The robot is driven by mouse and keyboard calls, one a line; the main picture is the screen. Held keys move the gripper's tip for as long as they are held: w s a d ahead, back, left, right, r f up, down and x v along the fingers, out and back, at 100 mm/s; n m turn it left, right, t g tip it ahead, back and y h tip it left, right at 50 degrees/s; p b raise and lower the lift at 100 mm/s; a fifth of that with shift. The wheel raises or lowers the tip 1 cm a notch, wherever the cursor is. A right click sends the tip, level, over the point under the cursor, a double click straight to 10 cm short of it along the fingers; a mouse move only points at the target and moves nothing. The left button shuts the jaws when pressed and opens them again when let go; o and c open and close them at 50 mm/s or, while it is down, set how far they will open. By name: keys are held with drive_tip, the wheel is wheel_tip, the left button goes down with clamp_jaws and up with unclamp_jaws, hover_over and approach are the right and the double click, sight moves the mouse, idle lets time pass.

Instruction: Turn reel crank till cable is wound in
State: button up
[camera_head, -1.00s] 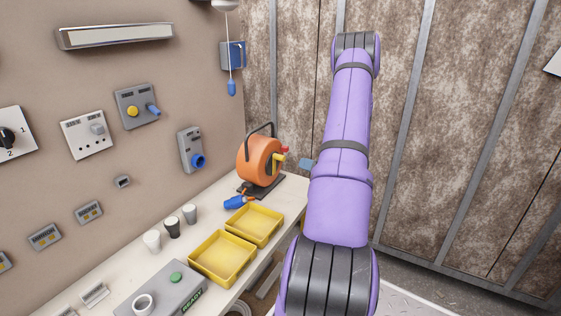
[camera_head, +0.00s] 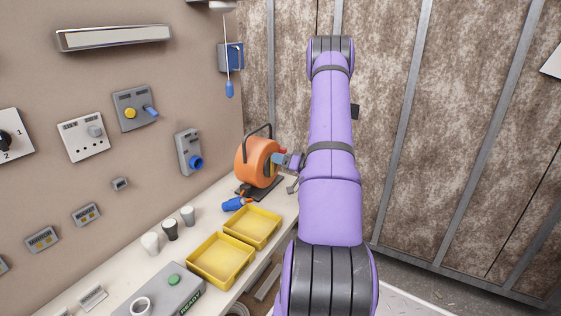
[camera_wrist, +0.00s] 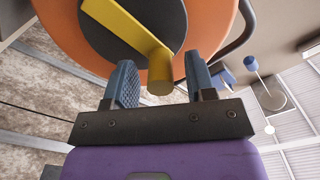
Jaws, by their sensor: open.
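The orange cable reel (camera_head: 256,162) stands on a dark base at the far end of the bench, with a black carry handle over it. In the wrist view its orange drum (camera_wrist: 215,25) fills the top, with a grey hub. A yellow crank (camera_wrist: 128,28) crosses the hub and ends in a stubby knob (camera_wrist: 160,82). My gripper (camera_wrist: 160,85) is open, its blue pads on either side of the knob with gaps. In the head view my gripper (camera_head: 281,159) is at the reel's right face, and the crank is mostly hidden. A blue cable plug (camera_head: 233,204) lies in front of the reel.
Two yellow trays (camera_head: 221,259) and several small cups (camera_head: 170,229) stand on the bench in front of the reel. A grey box with a green button (camera_head: 174,281) is nearer. Switches and sockets line the left wall; a pull cord (camera_head: 229,88) hangs behind.

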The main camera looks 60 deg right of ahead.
drive_tip(key=c, duration=0.9)
drive_tip(key=shift+m, duration=0.3)
